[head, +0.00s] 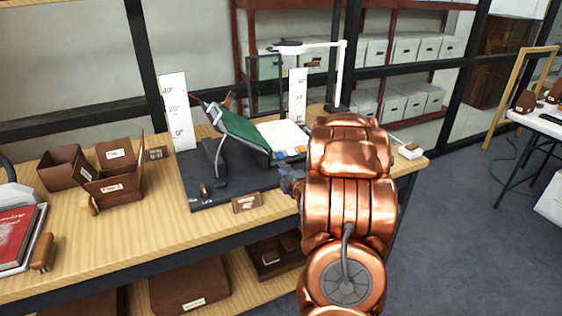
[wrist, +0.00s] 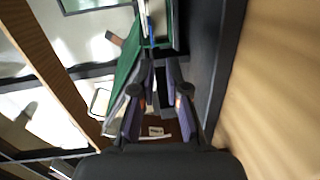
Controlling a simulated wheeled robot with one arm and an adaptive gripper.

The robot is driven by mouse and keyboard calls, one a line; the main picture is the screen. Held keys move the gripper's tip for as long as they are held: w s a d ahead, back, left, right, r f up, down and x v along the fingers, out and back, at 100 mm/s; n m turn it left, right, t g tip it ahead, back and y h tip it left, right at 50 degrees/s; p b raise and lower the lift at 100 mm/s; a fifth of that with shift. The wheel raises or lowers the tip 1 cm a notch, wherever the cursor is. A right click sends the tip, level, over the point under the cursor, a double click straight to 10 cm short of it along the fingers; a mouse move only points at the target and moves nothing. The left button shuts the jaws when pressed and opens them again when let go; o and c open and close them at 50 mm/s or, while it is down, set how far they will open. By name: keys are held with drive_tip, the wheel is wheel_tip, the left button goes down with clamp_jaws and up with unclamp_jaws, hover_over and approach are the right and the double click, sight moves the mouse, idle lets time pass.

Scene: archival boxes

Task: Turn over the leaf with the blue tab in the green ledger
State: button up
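The green ledger (head: 243,129) lies open on a tilted cradle on the dark board. Its left cover slopes up to the left, and white pages (head: 284,134) lie on the right. Coloured tabs, orange and blue (head: 290,153), show along the pages' near edge. In the wrist view the green cover (wrist: 128,62) and a thin blue strip (wrist: 151,42) appear ahead of the fingers. My gripper (wrist: 159,66) is open, with a narrow gap between the fingertips and nothing visibly held. In the head view my gripper (head: 289,182) is by the ledger's near right side, partly hidden by my arm.
White height scales (head: 178,112) stand behind the board, with a white lamp (head: 340,75) at the back. A brown label block (head: 247,203) sits at the board's front edge. Brown boxes (head: 113,180) and a red book (head: 17,236) are at left. Wood table is bare between.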

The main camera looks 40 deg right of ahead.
sight(282, 156)
drive_tip(key=shift+s+d+f+t, duration=0.15)
drive_tip(key=shift+s+d+t, duration=0.35)
drive_tip(key=shift+d, duration=0.2)
drive_tip(key=shift+d+n+h, duration=0.15)
drive_tip(key=shift+n+h, duration=0.15)
drive_tip(key=shift+w+r, duration=0.1)
drive_tip(key=shift+r, duration=0.15)
drive_tip(key=shift+p+x, duration=0.65)
drive_tip(key=shift+x, duration=3.1)
clamp_jaws()
drive_tip(key=shift+d+b, duration=0.1)
drive_tip(key=shift+b, duration=0.5)
